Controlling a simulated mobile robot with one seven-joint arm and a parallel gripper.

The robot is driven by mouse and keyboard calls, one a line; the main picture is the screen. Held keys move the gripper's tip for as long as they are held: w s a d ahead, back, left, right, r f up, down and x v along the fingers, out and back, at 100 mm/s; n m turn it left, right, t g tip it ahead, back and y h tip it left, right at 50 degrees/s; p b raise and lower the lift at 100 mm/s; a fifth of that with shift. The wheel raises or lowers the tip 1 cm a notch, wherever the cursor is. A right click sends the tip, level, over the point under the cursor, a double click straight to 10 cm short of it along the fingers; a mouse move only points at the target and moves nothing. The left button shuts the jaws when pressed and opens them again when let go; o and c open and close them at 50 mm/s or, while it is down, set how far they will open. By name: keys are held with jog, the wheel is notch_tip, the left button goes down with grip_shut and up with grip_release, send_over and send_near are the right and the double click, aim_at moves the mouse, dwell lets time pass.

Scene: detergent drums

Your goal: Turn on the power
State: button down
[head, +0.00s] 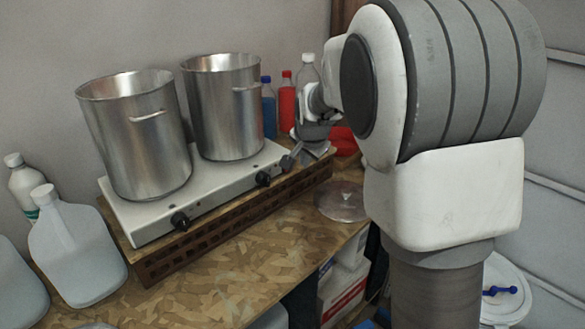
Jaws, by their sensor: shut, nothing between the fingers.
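A white two-burner hot plate (223,195) sits on a brown slatted base on the wooden worktop. Two black knobs are on its front edge, the left knob (180,220) and the right knob (263,179). My gripper (289,161) is at the right end of the hot plate, just right of and a little above the right knob. Its fingers look shut and empty. The tips appear small and dark, and I cannot tell whether they touch the plate. No power light is visible.
Steel pots, left (137,140) and right (224,108), stand on the hot plate. Blue (269,108) and red (287,105) bottles stand behind my gripper. Grey-white jugs (77,250) are at left. A metal lid (341,201) lies at right. The front worktop is clear.

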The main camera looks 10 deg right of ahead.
jog(key=w+a+f+p, duration=0.1)
jog(key=w+f, duration=0.6)
jog(key=w, duration=0.1)
jog(key=shift+a+f+p, duration=0.3)
jog(key=shift+a+p, duration=0.05)
jog(key=shift+a, duration=0.05)
jog(key=shift+w+f+b, duration=0.15)
jog(key=shift+b, duration=0.25)
jog(key=shift+w+a+b, duration=0.1)
jog(key=shift+b, duration=0.3)
